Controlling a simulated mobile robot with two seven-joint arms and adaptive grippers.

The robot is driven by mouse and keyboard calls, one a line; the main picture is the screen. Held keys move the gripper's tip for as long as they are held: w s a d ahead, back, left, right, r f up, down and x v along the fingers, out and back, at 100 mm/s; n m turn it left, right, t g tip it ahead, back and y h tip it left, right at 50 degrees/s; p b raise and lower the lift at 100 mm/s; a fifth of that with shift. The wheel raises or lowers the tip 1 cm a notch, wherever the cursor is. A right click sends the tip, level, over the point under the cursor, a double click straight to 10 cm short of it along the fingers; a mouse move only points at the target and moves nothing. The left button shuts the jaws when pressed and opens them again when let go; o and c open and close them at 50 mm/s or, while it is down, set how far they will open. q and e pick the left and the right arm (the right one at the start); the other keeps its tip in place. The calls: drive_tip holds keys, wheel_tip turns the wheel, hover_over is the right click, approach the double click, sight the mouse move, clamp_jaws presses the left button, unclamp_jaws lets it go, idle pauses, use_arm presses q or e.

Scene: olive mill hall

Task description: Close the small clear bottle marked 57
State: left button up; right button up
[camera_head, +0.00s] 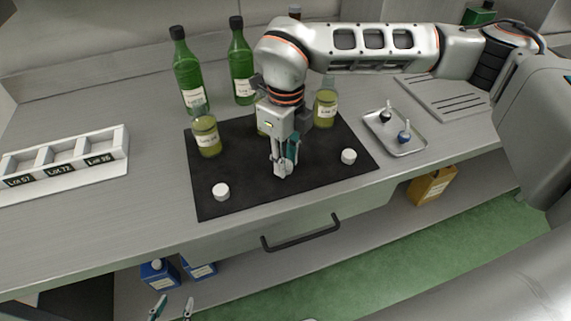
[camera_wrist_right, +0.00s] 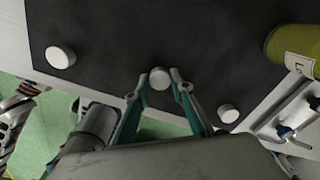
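Three small clear bottles of yellow-green oil stand on the black mat (camera_head: 240,198): a left one (camera_head: 207,136), a middle one (camera_head: 262,117) partly behind my right gripper, and a right one (camera_head: 325,108). Their label numbers are too small to read surely. White caps lie on the mat at the left (camera_head: 221,191) and right (camera_head: 348,156). My right gripper (camera_head: 282,168) points down at the mat's front middle, its fingertips closed around a third white cap (camera_wrist_right: 159,78), at or just above the mat. My left gripper (camera_head: 172,308) is low at the bottom edge, fingers apart, empty.
A white rack (camera_head: 122,167) labelled Lot 57, Lot 72 and Lot 95 stands at the left. Tall green bottles (camera_head: 188,75) stand behind the mat. A metal tray (camera_head: 405,150) with small tools lies at the right. A drawer handle (camera_head: 300,236) juts out in front.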

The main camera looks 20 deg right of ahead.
sight(289, 163)
wheel_tip(289, 163, up, 20)
drive_tip(key=shift+p, duration=0.4)
idle(0.3)
idle(0.4)
drive_tip(key=s+d+f+n, duration=0.1)
drive_tip(key=d+f+n, duration=0.4)
drive_tip(key=n, duration=0.9)
drive_tip(key=s+d+f+n, duration=0.1)
drive_tip(key=d+f+n, duration=0.4)
drive_tip(key=n, duration=0.9)
drive_tip(key=shift+f+n, duration=0.4)
drive_tip(key=shift+f, duration=1.25)
drive_tip(key=shift+d, duration=0.1)
